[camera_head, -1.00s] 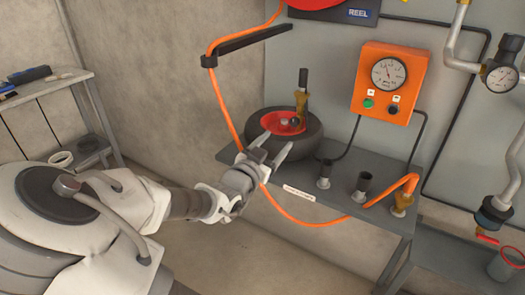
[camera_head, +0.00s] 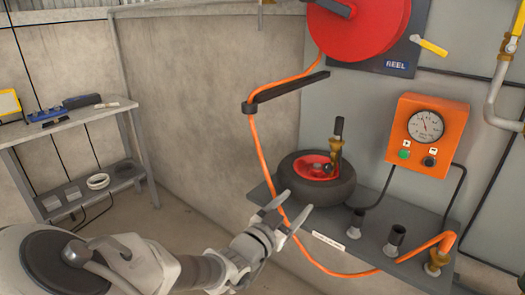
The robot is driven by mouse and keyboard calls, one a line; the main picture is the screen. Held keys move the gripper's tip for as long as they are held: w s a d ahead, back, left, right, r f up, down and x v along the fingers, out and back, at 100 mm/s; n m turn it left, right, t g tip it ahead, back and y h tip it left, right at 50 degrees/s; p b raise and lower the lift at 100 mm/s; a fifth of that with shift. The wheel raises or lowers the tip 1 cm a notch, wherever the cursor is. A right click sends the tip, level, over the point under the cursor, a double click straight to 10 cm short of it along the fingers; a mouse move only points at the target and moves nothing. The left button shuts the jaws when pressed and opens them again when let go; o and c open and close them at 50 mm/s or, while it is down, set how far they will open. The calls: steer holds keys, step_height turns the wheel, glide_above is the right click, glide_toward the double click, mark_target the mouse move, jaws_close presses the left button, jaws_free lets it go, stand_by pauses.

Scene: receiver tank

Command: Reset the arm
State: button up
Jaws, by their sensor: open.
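My gripper (camera_head: 290,211) is open and empty, with its two fingers spread. It is in front of the grey bench (camera_head: 405,222), by its left end, below and left of the black tyre with the red hub (camera_head: 288,178). The fingers are apart from the tyre in the picture. My arm reaches in from the bottom left.
The orange hose (camera_head: 254,142) hangs from the red reel (camera_head: 360,30) over a dark bracket (camera_head: 290,90), passing close behind my gripper. An orange gauge box (camera_head: 428,136) is on the wall. Black holders (camera_head: 395,236) stand on the bench. A shelf with tools (camera_head: 70,122) stands left.

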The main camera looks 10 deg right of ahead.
steer(key=a+f+n+g+y, duration=0.2)
steer(key=a+f+g+y, duration=0.25)
steer(key=f+y, duration=0.45)
steer(key=s+a+r+n+g+y, duration=0.25)
steer(key=s+r+n+y, duration=0.3)
steer(key=s+r, duration=0.45)
steer(key=s+d+r+n+h, duration=0.1)
steer(key=s+d+r+n, duration=0.1)
steer(key=s+d+r, duration=0.3)
steer(key=s+d+r+n+h, duration=0.1)
steer(key=s+d+r+h, duration=0.15)
steer(key=s, duration=0.55)
step_height(320, 180, up, 14)
steer(key=y+p, duration=0.1)
steer(key=p, duration=1.3)
steer(key=shift+w+f+g, duration=0.15)
steer(key=shift+w+g, duration=0.15)
steer(key=shift+w, duration=0.05)
